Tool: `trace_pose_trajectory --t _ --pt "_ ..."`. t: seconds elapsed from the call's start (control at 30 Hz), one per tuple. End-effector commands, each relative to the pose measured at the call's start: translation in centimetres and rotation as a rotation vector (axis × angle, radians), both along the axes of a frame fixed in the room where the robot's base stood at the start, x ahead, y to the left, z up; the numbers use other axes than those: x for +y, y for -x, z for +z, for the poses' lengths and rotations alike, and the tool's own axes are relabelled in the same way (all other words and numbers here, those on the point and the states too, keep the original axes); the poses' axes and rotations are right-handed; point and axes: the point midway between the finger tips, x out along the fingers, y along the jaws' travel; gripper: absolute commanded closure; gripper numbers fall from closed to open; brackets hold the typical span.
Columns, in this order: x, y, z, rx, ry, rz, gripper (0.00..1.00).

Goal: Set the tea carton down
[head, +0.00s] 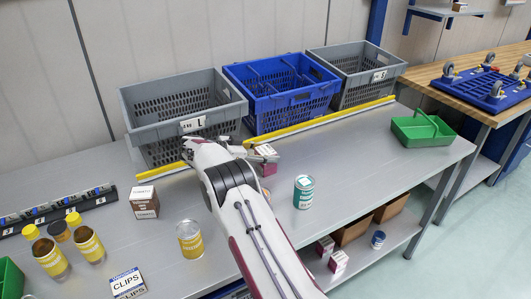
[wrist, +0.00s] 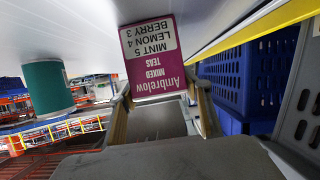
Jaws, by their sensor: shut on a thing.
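The tea carton (wrist: 150,45) is magenta and white, with "Ambrelow mixed teas" upside down in the wrist view. My gripper (wrist: 160,103) is shut on it, with a finger at each side of its near end. In the head view my gripper (head: 254,152) is over the grey table, in front of the blue tote, and partly hides the carton (head: 268,169). The carton's far end is close to the table surface; I cannot tell whether it touches.
A teal can (head: 304,191) stands right of the carton. A yellow rail (head: 320,123) runs behind, before a grey tote L (head: 185,127), a blue tote (head: 290,113) and a grey tote S (head: 360,92). A yellow can (head: 190,240) and brown box (head: 145,204) stand left.

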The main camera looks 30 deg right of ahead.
Motion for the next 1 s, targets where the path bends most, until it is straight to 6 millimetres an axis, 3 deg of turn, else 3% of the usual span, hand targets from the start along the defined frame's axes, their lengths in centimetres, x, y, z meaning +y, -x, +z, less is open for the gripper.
trace_pose_trajectory --t 0.03,0.1,0.6,1.0 --pt "0.0 0.0 -0.1 0.000 0.000 0.000 0.49" --pt "0.0 0.0 -0.1 0.000 0.000 0.000 0.35" --pt "0.1 0.0 0.4 -0.001 0.000 0.001 0.35" --pt "4.2 -0.1 2.0 -0.002 0.000 0.001 0.35"
